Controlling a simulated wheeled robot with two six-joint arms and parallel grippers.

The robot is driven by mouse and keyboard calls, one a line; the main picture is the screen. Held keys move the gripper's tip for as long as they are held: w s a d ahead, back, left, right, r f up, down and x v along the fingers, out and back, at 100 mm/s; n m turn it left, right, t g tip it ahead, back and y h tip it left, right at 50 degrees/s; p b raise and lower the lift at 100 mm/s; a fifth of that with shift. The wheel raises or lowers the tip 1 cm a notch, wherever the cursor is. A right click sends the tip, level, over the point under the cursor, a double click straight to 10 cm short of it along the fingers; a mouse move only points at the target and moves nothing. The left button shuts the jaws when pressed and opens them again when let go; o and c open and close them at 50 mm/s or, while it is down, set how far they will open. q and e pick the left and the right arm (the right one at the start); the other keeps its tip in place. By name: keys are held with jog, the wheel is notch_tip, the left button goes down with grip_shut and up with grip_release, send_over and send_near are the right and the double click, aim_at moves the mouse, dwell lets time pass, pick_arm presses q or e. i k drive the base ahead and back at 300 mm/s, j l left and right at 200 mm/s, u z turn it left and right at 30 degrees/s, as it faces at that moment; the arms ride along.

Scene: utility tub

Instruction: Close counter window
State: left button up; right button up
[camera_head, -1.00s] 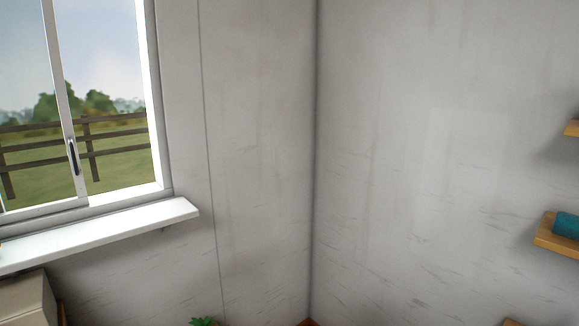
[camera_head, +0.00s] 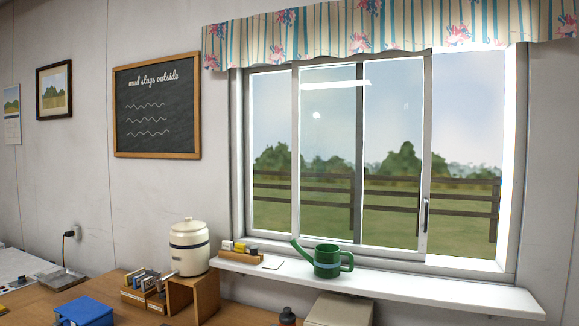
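The counter window (camera_head: 240,170) is a white-framed sliding window in the wall, right of centre in the head view. Its sliding sash (camera_head: 427,150) has a dark upright handle (camera_head: 426,215) on its right stile. To the right of that stile is an open gap up to the right jamb (camera_head: 511,160), so the window stands partly open. The sash overlaps the fixed pane on the left. Neither of my grippers shows in the view.
A white sill (camera_head: 450,291) runs under the window, holding a green watering can (camera_head: 327,261) and a small wooden tray (camera_head: 240,256). A cream crock (camera_head: 188,247) stands on a wooden stand at left. A striped valance (camera_head: 390,28) hangs above. The right sill is clear.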

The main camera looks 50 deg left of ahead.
aim_at(420, 255)
jog(key=u, duration=1.35)
